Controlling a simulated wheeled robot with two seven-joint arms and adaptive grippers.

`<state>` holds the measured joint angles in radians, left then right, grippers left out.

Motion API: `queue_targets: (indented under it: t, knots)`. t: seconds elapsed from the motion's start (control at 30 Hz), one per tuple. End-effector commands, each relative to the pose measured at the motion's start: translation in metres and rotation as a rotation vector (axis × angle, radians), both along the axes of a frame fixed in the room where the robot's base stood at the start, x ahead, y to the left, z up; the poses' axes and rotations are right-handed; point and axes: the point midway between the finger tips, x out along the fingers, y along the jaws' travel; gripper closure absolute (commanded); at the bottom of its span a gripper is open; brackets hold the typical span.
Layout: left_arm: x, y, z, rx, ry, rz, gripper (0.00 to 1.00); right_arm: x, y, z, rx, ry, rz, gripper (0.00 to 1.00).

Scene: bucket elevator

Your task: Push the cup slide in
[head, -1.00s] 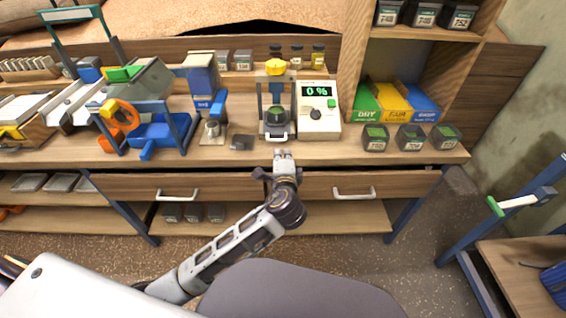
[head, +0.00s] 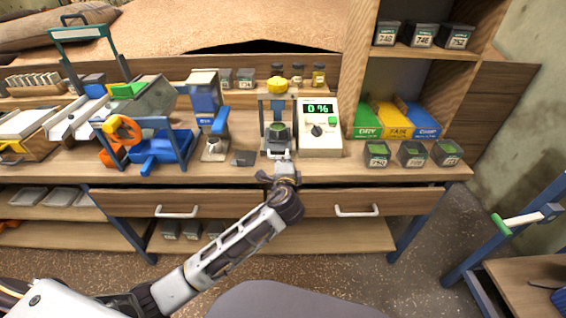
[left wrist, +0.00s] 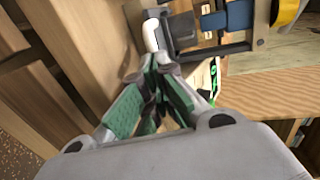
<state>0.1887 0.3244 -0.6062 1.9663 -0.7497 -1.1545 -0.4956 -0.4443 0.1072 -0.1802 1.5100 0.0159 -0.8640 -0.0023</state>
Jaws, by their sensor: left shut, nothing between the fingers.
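The cup slide (head: 278,139) is the dark cup piece with a white handle at its front, low in the small frame with a yellow knob (head: 277,86) on top. In the left wrist view the slide's white handle (left wrist: 151,36) lies just beyond the fingertips. My left gripper (head: 281,160) is shut and empty, right in front of the handle at the bench's front edge. In the left wrist view its green-padded fingers (left wrist: 155,72) are together near the handle; whether they touch it I cannot tell. My right gripper is not in view.
A white meter (head: 320,128) reading 0 % stands close right of the frame. A small dark block (head: 243,158) and a blue press (head: 207,105) are to the left. Drawers with white handles (head: 356,210) are below the bench top.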

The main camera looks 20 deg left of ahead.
Motion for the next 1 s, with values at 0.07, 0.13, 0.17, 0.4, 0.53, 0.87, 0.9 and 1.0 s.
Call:
queue_targets:
  t: [0.07, 0.13, 0.17, 0.4, 0.53, 0.87, 0.9, 1.0]
  knots:
    - [0.000, 0.000, 0.000, 0.000, 0.000, 0.000, 1.00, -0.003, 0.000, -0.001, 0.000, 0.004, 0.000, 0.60]
    - [0.001, 0.000, 0.000, 0.000, 0.000, 0.000, 1.00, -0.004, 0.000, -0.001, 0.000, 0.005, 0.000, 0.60]
    - [0.002, 0.001, 0.000, 0.001, 0.000, 0.000, 1.00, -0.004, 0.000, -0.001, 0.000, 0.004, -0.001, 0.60]
    - [0.020, 0.006, 0.001, 0.001, 0.000, 0.001, 1.00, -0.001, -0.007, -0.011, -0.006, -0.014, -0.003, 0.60]
    - [0.032, 0.009, 0.001, 0.000, 0.000, 0.001, 1.00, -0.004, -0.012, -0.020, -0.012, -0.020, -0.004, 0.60]
    - [0.040, 0.012, 0.001, 0.000, -0.002, 0.001, 1.00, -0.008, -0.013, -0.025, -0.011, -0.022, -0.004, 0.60]
    - [0.041, 0.012, 0.001, 0.000, -0.002, 0.001, 1.00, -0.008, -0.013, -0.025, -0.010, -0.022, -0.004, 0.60]
    - [0.041, 0.013, 0.002, 0.000, -0.003, 0.001, 1.00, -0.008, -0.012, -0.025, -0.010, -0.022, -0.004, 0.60]
